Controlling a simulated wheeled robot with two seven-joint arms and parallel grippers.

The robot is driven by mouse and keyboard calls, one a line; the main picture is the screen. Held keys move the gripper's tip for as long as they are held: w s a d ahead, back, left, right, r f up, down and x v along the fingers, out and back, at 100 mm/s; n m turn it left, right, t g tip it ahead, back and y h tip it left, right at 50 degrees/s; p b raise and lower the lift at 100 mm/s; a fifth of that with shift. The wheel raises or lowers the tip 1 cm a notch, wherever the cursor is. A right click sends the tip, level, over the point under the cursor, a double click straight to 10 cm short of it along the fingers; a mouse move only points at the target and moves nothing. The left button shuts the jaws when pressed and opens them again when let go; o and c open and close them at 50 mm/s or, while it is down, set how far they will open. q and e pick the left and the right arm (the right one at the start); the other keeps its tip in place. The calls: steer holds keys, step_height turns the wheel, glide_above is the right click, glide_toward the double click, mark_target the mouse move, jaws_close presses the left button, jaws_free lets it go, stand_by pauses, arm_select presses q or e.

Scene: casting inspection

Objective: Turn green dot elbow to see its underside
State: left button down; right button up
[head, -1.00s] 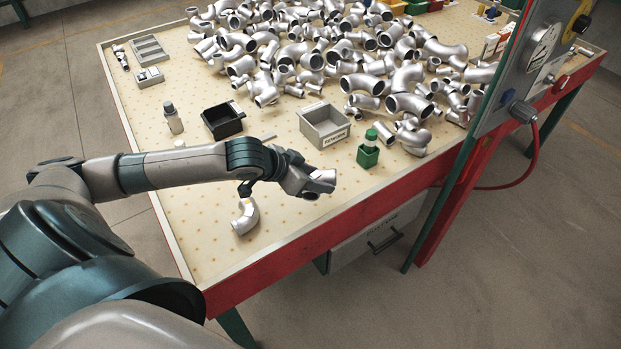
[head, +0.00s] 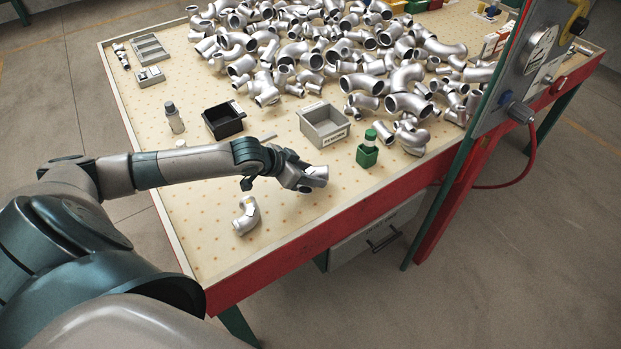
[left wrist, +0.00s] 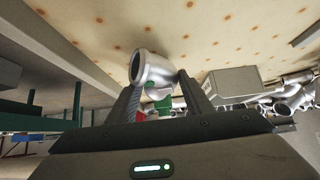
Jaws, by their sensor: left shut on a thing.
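My left gripper (head: 303,184) is shut on a silver pipe elbow (head: 318,175) above the front part of the table. In the left wrist view the elbow (left wrist: 155,69) sits between the two fingers, with one dark open end facing left. A small green spot (left wrist: 150,85) shows on its side in that view. Part of the elbow is hidden by the fingers. A second silver elbow (head: 246,215) with a small yellowish mark lies on the table to the left of the gripper. My right gripper is not in view.
A grey box (head: 345,135), a black bin (head: 238,128) and a green holder with a bottle (head: 367,156) stand behind the gripper. A large pile of silver fittings (head: 330,60) fills the back. The red front edge (head: 290,255) is close; table around the loose elbow is clear.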

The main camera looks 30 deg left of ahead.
arm_select(q)
steer(key=shift+f+p, duration=0.6)
steer(key=shift+p, duration=0.1)
steer(key=shift+f, duration=0.45)
steer(key=shift+s, duration=0.1)
steer(key=c, duration=1.1)
jaws_free()
steer(key=shift+f, duration=0.15)
steer(key=o, duration=0.3)
